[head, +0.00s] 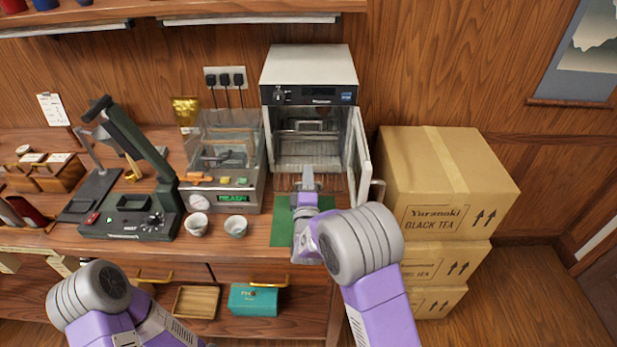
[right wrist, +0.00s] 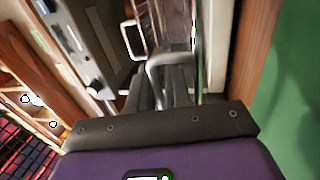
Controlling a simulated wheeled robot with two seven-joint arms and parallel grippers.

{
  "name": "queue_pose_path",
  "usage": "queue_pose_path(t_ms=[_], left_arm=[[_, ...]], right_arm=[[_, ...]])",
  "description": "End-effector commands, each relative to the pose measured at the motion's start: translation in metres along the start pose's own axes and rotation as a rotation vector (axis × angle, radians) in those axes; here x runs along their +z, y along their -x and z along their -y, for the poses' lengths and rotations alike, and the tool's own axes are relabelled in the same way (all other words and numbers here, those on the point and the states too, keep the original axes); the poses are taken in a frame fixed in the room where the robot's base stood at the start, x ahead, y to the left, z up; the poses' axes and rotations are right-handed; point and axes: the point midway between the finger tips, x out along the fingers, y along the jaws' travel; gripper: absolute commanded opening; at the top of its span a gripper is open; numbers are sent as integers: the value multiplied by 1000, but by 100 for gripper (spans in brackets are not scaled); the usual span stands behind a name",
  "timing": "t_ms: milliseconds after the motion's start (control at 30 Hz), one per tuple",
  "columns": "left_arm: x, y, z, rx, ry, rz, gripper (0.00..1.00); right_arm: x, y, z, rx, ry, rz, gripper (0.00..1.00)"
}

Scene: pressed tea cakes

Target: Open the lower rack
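The drying oven (head: 310,68) stands at the back of the counter with its glass door (head: 360,150) swung open to the right. Inside is an upper rack with a pale handle (head: 308,126). A second handle (right wrist: 131,40) lies farther off. My left arm shows at lower left in the head view; its gripper is hidden.
A green mat (head: 282,228) lies before the oven. Left of it are two small cups (head: 236,226), a machine with a green display (head: 228,155) and a dark green press (head: 135,205). Stacked cartons (head: 445,185) stand on the right, close to the open door.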

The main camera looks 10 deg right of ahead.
Motion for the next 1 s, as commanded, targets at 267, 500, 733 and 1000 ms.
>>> queue_pose_path(t_ms=[267, 500, 733, 1000], left_arm=[[0, 3, -1, 0, 0, 0, 38], [0, 6, -2, 0, 0, 0, 38], [0, 7, -3, 0, 0, 0, 38], [0, 7, -3, 0, 0, 0, 38]], right_arm=[[-1, 20, 0, -3, 1, -3, 18], [-1, 59, 0, -3, 1, -3, 18], [-1, 76, 0, -1, 0, -1, 18], [0, 76, 0, 0, 0, -1, 18]])
